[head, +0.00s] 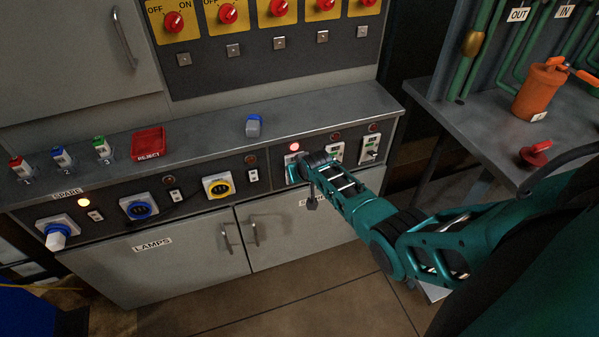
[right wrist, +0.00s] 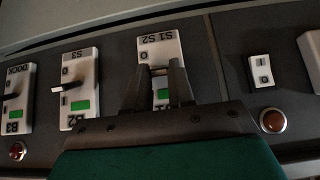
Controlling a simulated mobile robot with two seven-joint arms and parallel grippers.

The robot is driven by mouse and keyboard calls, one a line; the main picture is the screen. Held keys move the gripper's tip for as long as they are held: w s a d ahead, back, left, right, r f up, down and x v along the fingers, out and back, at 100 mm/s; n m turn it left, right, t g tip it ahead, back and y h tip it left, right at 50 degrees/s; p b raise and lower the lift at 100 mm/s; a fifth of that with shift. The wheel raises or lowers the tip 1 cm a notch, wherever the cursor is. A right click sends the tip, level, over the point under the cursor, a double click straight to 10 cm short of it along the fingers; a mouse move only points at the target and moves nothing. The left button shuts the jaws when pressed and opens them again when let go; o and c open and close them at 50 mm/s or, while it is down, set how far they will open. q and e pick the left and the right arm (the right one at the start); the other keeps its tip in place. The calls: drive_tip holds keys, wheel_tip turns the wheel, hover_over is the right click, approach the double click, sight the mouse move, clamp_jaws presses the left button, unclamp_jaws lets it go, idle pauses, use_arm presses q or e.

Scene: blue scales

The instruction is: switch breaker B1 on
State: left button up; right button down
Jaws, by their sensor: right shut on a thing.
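Breaker B1 (right wrist: 157,48) is a white plate with a dark rocker area and a green label on the grey panel. It also shows at the front of the console in the head view (head: 290,158), partly behind my gripper. My right gripper (right wrist: 158,72) is shut on B1's lever, near the 0 mark; the fingers hide most of the lever, so its exact position cannot be told. In the head view the right gripper (head: 302,168) reaches in from the right. A red lamp (head: 294,146) above B1 is lit. My left gripper is out of view.
Breaker B2 (right wrist: 79,88) is beside B1, with breaker B3 (right wrist: 16,98) beyond it. A small white switch (right wrist: 261,70) is on B1's other side.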

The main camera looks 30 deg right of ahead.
drive_tip(key=c, duration=1)
unclamp_jaws()
drive_tip(key=shift+o, duration=0.2)
drive_tip(key=p+v, duration=0.4)
drive_tip(key=v, duration=0.9)
drive_tip(key=shift+f, duration=0.1)
